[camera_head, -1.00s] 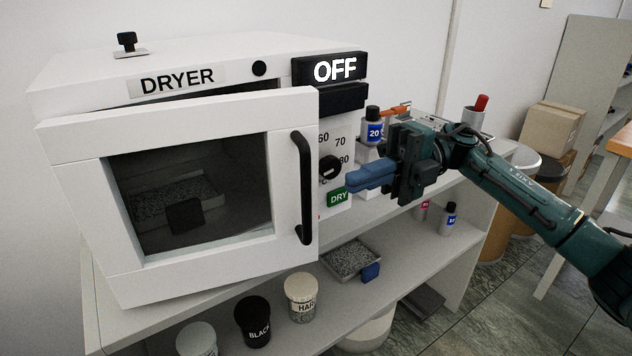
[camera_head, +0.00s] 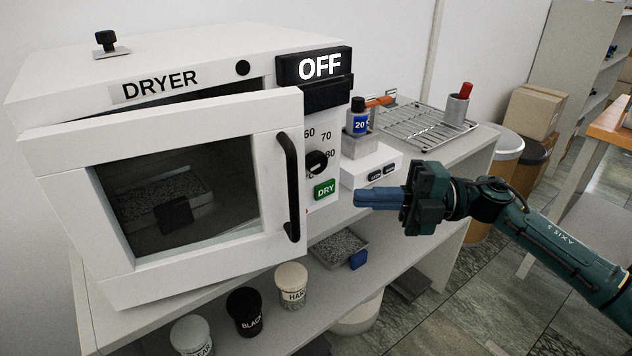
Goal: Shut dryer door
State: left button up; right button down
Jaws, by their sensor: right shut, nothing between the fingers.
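The white dryer (camera_head: 190,62) stands on the shelf top at the left. Its door (camera_head: 75,184) is ajar, swung out toward me, with a gap along its top edge. The door has a dark window and a black vertical handle (camera_head: 289,188) on its right side. A tray of grey granules shows through the window. The display (camera_head: 320,66) reads OFF, above a dial and a green DRY button (camera_head: 325,189). My right gripper (camera_head: 358,198) is shut and empty, its blue fingers pointing left, right of the button and handle and touching neither. My left gripper is out of view.
Right of the dryer stand a white scale-like box (camera_head: 372,172), a bottle labelled 20 (camera_head: 359,118) and a wire rack (camera_head: 420,124) with a red-topped cup (camera_head: 457,104). The lower shelf holds a granule tray (camera_head: 338,246) and jars, including BLACK (camera_head: 244,311).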

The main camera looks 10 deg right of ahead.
jog(key=s+a+r+m+t+h+p, duration=0.1)
jog(key=s+r+m+t+h+p, duration=0.1)
jog(key=s+m+t+h, duration=0.3)
jog(key=t+y+p, duration=0.1)
jog(key=t+p, duration=0.1)
jog(key=p, duration=0.4)
send_near(286, 191)
jog(key=shift+n, duration=0.4)
jog(key=x, duration=0.4)
jog(key=shift+r, duration=0.2)
jog(key=shift+w+a+f, duration=0.15)
jog(key=shift+w+a, duration=0.3)
jog(key=shift+a, duration=0.05)
jog(key=shift+w+a+f+p, duration=0.1)
jog(key=shift+a+p, duration=0.1)
jog(key=shift+p, duration=0.1)
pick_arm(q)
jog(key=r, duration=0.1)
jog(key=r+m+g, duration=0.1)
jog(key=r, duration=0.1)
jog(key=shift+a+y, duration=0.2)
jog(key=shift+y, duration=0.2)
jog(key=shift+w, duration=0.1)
pick_arm(e)
jog(key=shift+w, duration=0.1)
